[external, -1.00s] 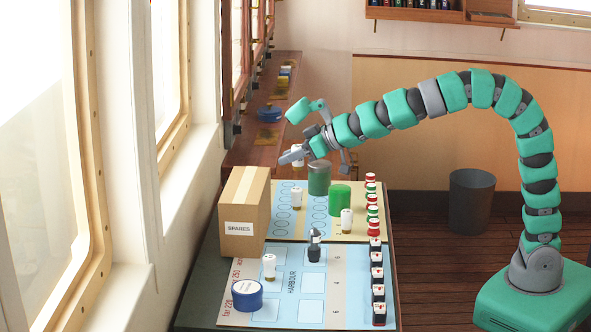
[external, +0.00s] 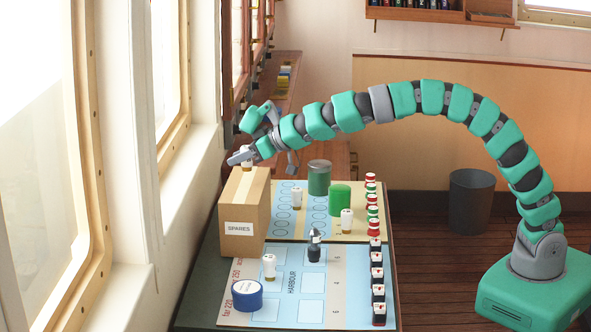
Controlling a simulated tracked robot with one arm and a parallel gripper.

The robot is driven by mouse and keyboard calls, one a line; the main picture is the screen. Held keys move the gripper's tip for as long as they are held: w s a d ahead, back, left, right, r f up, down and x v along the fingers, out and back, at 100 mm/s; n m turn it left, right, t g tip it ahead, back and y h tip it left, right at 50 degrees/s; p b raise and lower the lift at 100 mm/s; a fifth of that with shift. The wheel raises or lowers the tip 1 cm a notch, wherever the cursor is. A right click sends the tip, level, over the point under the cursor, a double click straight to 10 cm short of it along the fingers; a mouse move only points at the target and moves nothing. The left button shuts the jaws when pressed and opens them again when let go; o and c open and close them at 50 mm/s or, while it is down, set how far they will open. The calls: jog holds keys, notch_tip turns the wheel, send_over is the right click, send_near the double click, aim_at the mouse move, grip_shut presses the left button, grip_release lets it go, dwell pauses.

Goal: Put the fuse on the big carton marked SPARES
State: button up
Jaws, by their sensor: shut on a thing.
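My gripper (external: 240,157) is shut on a fuse (external: 247,164), a small white piece with a brass-coloured lower end. The gripper fingers hide part of the fuse. The big brown carton marked SPARES (external: 243,228) stands at the left side of the table. My gripper and the upright fuse are over the far part of the carton's top. I cannot tell whether the fuse's lower end touches the carton.
Similar white pieces stand on the boards (external: 297,198), (external: 347,220), (external: 269,266). The window wall is close left of the carton.

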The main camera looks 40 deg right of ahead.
aim_at(248, 166)
jog(key=shift+w+a+f, duration=0.15)
jog(key=shift+w+a, duration=0.1)
jog(key=shift+f+b, duration=0.7)
jog(key=shift+f, duration=1)
jog(key=shift+d+f, duration=0.1)
jog(key=shift+f, duration=0.05)
jog(key=o, duration=1)
jog(key=shift+r, duration=0.25)
jog(key=shift+s+d, duration=0.1)
jog(key=shift+s, duration=0.1)
jog(key=b+v, duration=0.2)
jog(key=v, duration=0.9)
jog(key=shift+s+d+r+b, duration=0.1)
jog(key=shift+s+r+b, duration=0.1)
jog(key=shift+b, duration=0.15)
